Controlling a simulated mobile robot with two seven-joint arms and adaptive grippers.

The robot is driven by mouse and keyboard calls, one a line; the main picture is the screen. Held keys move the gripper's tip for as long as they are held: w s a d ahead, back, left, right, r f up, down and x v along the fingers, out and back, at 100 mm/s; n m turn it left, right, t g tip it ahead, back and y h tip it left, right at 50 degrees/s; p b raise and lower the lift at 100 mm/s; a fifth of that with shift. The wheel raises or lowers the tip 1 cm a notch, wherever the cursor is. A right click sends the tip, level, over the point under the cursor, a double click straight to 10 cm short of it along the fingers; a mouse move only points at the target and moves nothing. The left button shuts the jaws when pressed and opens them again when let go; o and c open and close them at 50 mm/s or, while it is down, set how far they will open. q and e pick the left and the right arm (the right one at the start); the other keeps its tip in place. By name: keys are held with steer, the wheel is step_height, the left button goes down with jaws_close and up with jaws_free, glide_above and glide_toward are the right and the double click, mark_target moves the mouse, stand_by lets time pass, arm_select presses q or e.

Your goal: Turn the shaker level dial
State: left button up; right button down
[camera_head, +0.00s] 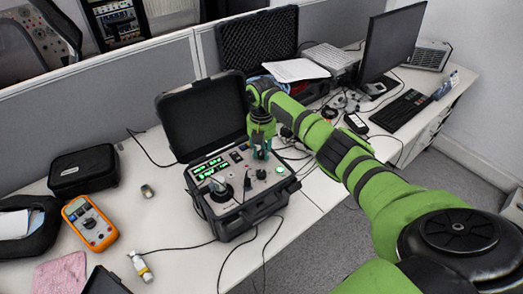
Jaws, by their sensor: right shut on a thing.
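The shaker unit (244,201) is a black open case on the white table, with its lid (205,114) raised at the back. Its grey panel carries green lit readouts (209,167), a dark round shaker (221,190) and small knobs. My right gripper (261,155) comes down from above onto the right part of the panel. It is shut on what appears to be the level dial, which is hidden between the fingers. My left gripper is not in view.
A monitor (391,42), keyboard (401,110) and an open foam-lined case (257,42) stand behind. Cables hang over the front edge.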

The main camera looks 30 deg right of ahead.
mark_target(262, 153)
steer(key=shift+n, duration=1)
steer(key=c, duration=1)
jaws_free()
step_height(262, 153, up, 12)
steer(key=shift+r, duration=0.1)
